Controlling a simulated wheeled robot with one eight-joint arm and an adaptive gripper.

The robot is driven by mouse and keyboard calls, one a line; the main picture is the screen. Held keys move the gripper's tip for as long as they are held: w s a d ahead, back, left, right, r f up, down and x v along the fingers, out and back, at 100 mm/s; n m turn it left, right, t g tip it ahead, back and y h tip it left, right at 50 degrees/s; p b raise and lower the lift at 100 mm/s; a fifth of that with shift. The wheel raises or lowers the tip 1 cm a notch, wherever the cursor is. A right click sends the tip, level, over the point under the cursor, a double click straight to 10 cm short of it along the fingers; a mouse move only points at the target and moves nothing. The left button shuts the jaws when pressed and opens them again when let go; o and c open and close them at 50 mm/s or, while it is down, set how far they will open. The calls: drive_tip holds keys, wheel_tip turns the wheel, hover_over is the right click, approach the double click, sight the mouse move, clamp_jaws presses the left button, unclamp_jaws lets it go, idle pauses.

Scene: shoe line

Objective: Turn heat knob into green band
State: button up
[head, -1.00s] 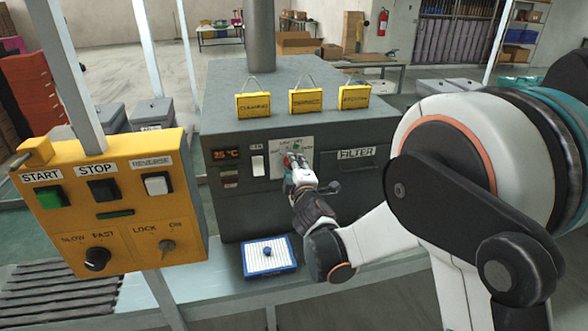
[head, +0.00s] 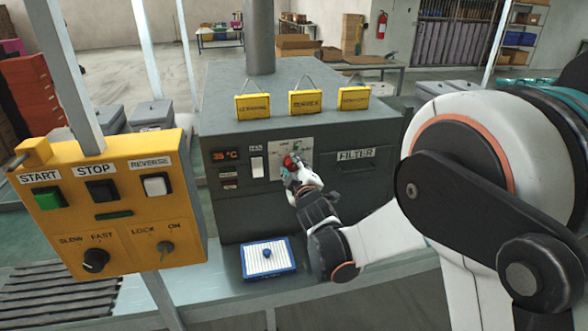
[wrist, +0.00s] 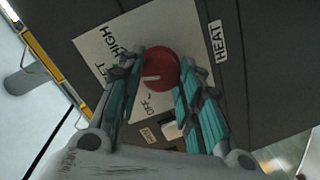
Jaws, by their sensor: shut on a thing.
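The heat knob is red and round; it shows in the head view (head: 291,160) and in the wrist view (wrist: 162,66). It sits on a pale dial plate (head: 307,152) on the front of the dark oven (head: 345,201). My gripper (wrist: 160,82) has its two teal-padded fingers on either side of the knob, shut on it. In the head view my gripper (head: 289,169) covers the lower part of the dial. A small green patch, the green band (head: 297,144), shows on the plate above the knob. A white mark lies on the knob's face in the wrist view.
A red display (head: 225,155) reading about 35 °C and a white switch (head: 257,167) are left of the dial. A FILTER drawer (head: 357,165) is to its right. A yellow control box (head: 110,205) stands at left.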

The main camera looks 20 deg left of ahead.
drive_tip(key=o, duration=1.1)
drive_tip(key=v, duration=1.2)
